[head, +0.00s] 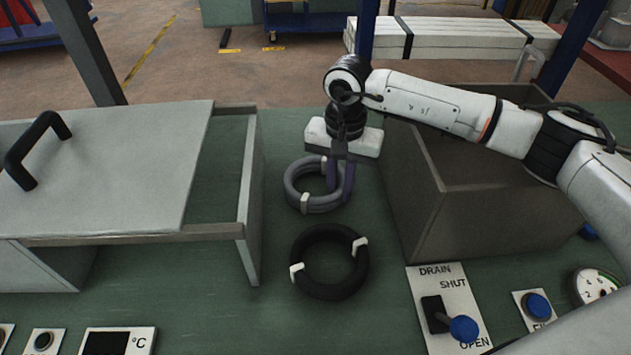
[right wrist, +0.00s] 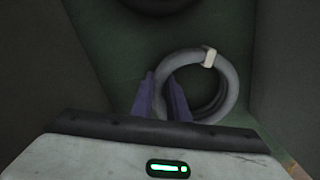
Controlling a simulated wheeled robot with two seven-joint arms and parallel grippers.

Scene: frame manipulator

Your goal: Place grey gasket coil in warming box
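The grey gasket coil (head: 303,205), a ring of stacked grey tubing with pale clips, lies flat on the green bench. It also shows in the right wrist view (right wrist: 232,80). My right gripper (head: 341,182) reaches down over its right side. Its purple fingers (right wrist: 161,95) stand close on both sides of the coil's tubing and appear shut on it. The warming box (head: 250,200), the grey box behind the °C display, is at the left. Its flat lid (head: 120,165) with a black handle (head: 35,150) leaves a gap open at the right. My left gripper is out of view.
A black coil (head: 330,292) with white clips lies in front of the grey one. A deep grey bin (head: 430,215) stands close at the right, beneath my right arm. In front are a drain switch (head: 450,318), a blue button (head: 536,305), a gauge (head: 597,287) and a temperature display (head: 117,341).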

